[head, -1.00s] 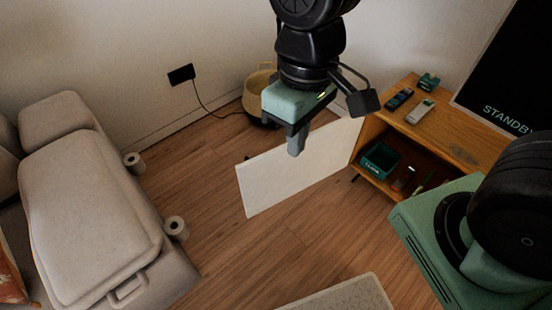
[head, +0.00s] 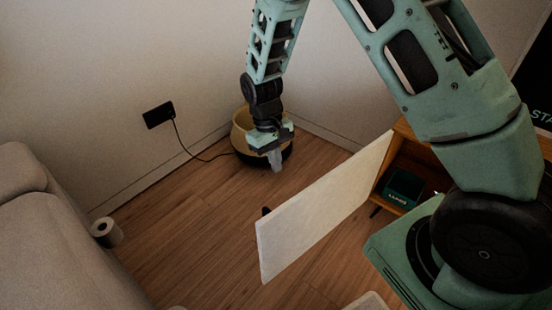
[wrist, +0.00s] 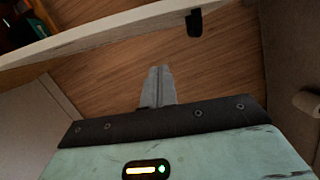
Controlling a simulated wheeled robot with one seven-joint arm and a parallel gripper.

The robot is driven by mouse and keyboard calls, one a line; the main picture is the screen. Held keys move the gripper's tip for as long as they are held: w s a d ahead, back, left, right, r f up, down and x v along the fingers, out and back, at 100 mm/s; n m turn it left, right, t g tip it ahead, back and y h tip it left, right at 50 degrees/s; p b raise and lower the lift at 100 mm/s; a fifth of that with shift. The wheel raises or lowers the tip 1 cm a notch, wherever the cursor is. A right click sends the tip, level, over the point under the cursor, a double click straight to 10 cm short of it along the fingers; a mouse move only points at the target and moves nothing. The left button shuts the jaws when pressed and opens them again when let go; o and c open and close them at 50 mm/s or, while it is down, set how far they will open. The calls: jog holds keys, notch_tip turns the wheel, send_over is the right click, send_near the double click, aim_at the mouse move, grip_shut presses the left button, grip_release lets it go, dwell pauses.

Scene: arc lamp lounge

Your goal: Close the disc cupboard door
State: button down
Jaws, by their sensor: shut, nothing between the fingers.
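The disc cupboard door (head: 318,217) is a pale flat panel. It stands wide open, swung out from the wooden cupboard (head: 407,140) on the right. In the wrist view the door's edge (wrist: 110,30) crosses the top, with a dark handle (wrist: 194,22) on it. My gripper (head: 275,160) is shut and empty. In the head view it is left of and beyond the door, in front of the basket. In the wrist view its joined fingers (wrist: 159,85) point toward the door's edge, with floor between them. I see no contact with the door.
A yellow and black basket (head: 240,135) stands by the wall behind my gripper. A cable runs from a wall socket (head: 158,115) toward it. A grey sofa (head: 50,240) is at the left. A green box (head: 403,188) sits inside the cupboard.

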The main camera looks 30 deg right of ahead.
jog(key=s+d+f+b, duration=0.1)
jog(key=s+f, duration=0.4)
jog(key=shift+s, duration=0.15)
jog(key=shift+s, duration=0.15)
